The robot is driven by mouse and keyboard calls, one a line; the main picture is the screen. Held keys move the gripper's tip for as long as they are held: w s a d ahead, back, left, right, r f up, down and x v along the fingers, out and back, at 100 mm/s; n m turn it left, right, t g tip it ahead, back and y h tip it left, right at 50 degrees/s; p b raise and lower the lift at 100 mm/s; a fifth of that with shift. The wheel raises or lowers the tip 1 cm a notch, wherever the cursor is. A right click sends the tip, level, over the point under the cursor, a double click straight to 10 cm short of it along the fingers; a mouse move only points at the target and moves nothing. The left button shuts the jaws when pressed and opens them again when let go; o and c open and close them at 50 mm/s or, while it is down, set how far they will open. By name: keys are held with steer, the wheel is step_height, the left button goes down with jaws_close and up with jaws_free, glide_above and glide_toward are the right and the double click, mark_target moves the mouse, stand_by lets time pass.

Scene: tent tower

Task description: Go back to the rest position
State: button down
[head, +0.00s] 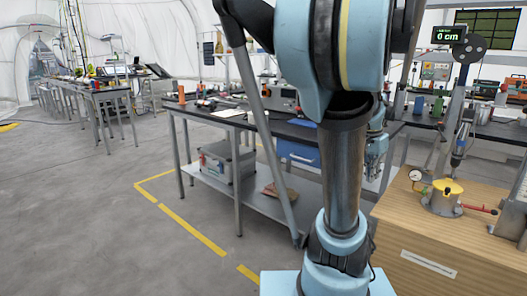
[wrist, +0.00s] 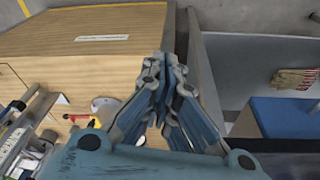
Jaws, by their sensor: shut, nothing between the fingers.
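My gripper (wrist: 165,78) points down in the wrist view, its fingers together with nothing held. It hangs beside the edge of the wooden cabinet (wrist: 90,45). In the head view my gripper (head: 376,160) shows small, partly hidden behind my own arm, between the black-topped workbench and the wooden cabinet (head: 420,228). My arm fills the middle of the head view and hides part of the bench.
The black-topped workbench (head: 218,118) holds tools, with a grey case (head: 222,160) on its lower shelf. A yellow-topped device (head: 442,195) with a gauge and red handle stands on the cabinet. The grey floor (head: 90,220) at left is clear, with yellow lines.

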steer(key=s+a+f+n, duration=0.3)
steer(key=a, duration=0.3)
steer(key=s+a+f+n+t+y, duration=0.1)
steer(key=s+a+f+n, duration=0.2)
steer(key=a, duration=0.3)
steer(key=s+a+f+n+y, duration=0.1)
steer(key=s+a+f+n, duration=0.2)
steer(key=a+f+n, duration=0.1)
steer(key=a+n, duration=0.1)
steer(key=a, duration=0.1)
steer(key=shift+s+a+f, duration=0.15)
steer(key=shift+s+a, duration=0.2)
steer(key=shift+a, duration=0.05)
